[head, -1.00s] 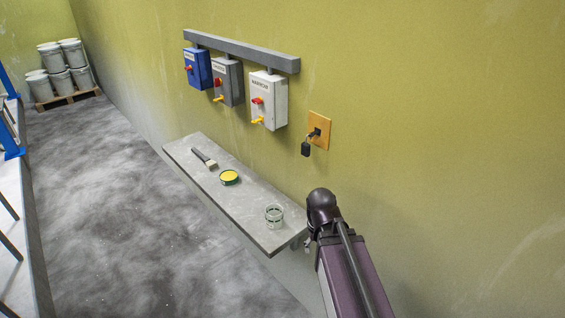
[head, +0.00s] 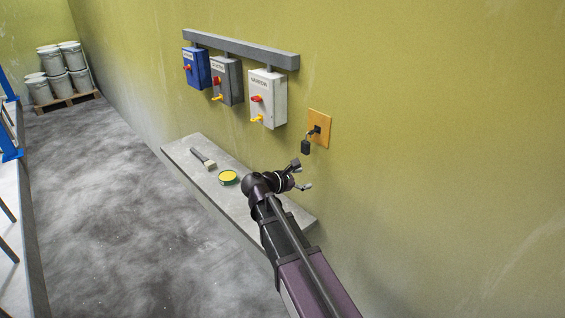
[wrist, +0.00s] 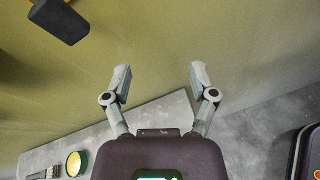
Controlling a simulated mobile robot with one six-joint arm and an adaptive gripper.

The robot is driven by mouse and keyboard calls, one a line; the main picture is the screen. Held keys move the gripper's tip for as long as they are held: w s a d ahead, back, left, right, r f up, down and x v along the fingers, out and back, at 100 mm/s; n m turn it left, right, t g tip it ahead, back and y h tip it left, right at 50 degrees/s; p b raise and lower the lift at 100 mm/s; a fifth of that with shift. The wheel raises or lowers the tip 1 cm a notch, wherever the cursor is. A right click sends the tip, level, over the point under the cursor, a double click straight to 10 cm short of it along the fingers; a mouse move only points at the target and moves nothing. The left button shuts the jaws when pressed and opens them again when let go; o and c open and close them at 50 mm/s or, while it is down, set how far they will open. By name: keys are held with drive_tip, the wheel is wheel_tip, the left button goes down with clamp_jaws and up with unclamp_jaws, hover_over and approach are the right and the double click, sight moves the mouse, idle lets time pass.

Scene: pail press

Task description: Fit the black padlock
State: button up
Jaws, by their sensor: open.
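The black padlock (head: 305,147) hangs from a hook on an orange plate (head: 319,129) on the wall, right of the boxes. It also shows large at the top left of the wrist view (wrist: 61,20). My gripper (head: 303,175) is open and empty, a little below the padlock and apart from it. In the wrist view its two fingers (wrist: 160,82) stand wide apart with wall between them. Three boxes hang on the wall: blue (head: 196,68), grey (head: 226,81) and white (head: 267,98), each with a red knob and the grey and white ones with yellow parts below.
A grey shelf (head: 185,149) runs along the wall under the boxes. A brush (head: 203,159) and a yellow-topped tin (head: 228,178) lie on it. My arm hides its near part. Pails (head: 59,72) stand on a pallet far left. The floor is clear.

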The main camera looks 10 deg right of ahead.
sight(303, 148)
drive_tip(key=w+a+r+n+t+h, duration=0.2)
drive_tip(key=w+a+r+n+t, duration=0.1)
drive_tip(key=w+a+r+n, duration=0.1)
drive_tip(key=shift+a+r+n+t, duration=0.3)
drive_tip(key=shift+a+r+n, duration=0.25)
drive_tip(key=shift+a+n, duration=0.4)
drive_tip(key=shift+w+d, duration=0.1)
drive_tip(key=shift+d, duration=0.15)
drive_tip(key=shift+x, duration=4.3)
clamp_jaws()
drive_tip(key=shift+r, duration=0.15)
wheel_tip(303, 148, up, 7)
drive_tip(key=p, duration=0.7)
